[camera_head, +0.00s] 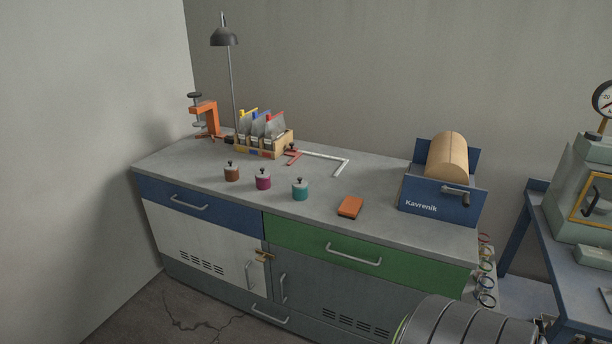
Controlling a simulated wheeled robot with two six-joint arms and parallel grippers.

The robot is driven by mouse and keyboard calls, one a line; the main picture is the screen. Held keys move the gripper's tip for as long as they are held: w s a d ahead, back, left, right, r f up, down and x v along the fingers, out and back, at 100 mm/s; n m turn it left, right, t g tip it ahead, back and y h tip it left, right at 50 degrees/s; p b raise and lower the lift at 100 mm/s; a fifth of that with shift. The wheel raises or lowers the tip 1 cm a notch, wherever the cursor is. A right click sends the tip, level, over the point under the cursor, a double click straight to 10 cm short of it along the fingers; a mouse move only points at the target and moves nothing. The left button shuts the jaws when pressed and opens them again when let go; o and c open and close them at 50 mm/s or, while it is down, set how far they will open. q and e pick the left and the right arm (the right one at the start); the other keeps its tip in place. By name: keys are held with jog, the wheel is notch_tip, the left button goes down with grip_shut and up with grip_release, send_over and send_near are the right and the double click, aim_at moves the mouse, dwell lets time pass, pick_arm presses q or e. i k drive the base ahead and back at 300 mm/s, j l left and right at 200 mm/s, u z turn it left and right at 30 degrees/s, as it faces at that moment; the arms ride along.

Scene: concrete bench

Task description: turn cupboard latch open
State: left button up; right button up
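The cupboard latch (264,255) is a small brass-coloured piece at the top of the seam between two cupboard doors, below the drawers. Its bar looks roughly level and lies across the seam. The left cupboard door (200,235) is white with vent slots and an upright handle (250,275). The right cupboard door (325,295) is grey with its own upright handle (283,288). Both doors look shut. Neither of my grippers shows in this view.
Above the doors are a blue drawer (225,215) and a green drawer (400,262), both shut with protruding handles. Three small knobbed weights and an orange block (350,207) stand on the benchtop (300,225). A ribbed metal cylinder (465,322) stands at the lower right.

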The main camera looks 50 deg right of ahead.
aim_at(260, 259)
jog(key=z, duration=1.4)
